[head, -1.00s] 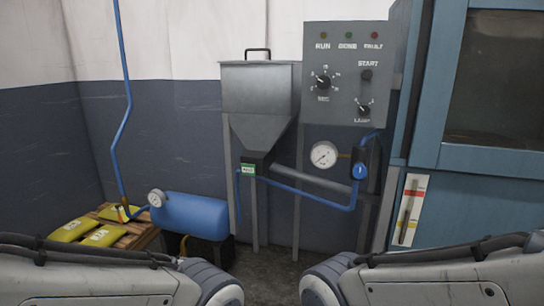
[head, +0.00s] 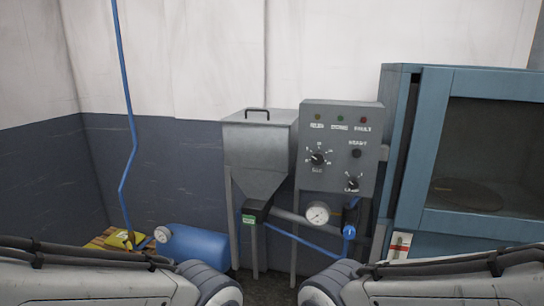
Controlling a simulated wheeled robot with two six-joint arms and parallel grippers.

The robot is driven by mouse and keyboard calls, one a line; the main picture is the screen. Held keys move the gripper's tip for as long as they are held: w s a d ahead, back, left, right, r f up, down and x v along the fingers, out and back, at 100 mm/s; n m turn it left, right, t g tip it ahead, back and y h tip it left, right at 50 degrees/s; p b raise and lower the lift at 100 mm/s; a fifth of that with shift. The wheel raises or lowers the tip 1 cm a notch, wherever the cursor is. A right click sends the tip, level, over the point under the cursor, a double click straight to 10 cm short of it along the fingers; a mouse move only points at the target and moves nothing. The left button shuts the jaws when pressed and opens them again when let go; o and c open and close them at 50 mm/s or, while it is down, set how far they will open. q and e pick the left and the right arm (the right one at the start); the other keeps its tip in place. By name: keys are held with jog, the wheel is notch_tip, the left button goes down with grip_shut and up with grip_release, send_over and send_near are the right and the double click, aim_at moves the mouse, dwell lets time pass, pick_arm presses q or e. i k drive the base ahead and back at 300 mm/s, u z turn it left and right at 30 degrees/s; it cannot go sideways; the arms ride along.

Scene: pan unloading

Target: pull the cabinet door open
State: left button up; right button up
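The blue cabinet (head: 393,150) stands at the right of the head view. Its door (head: 433,140) has a blue frame around a dark window, and a round dark shape shows behind the window. The right edge of the door is cut off by the frame, and I see no handle. Both of my arms cross the bottom of the view, but neither gripper shows, so I cannot tell their state or how near they are to the door.
A grey control panel (head: 341,150) and a metal hopper (head: 258,155) stand left of the cabinet. A gauge (head: 317,214) and blue pipe sit below them. A blue tank (head: 199,247) and a yellow bag (head: 122,239) are at the lower left.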

aim_at(436, 84)
jog(key=z, duration=1.35)
jog(key=k, duration=0.55)
jog(key=z, duration=0.35)
jog(key=i, duration=1.4)
jog(key=u, duration=0.5)
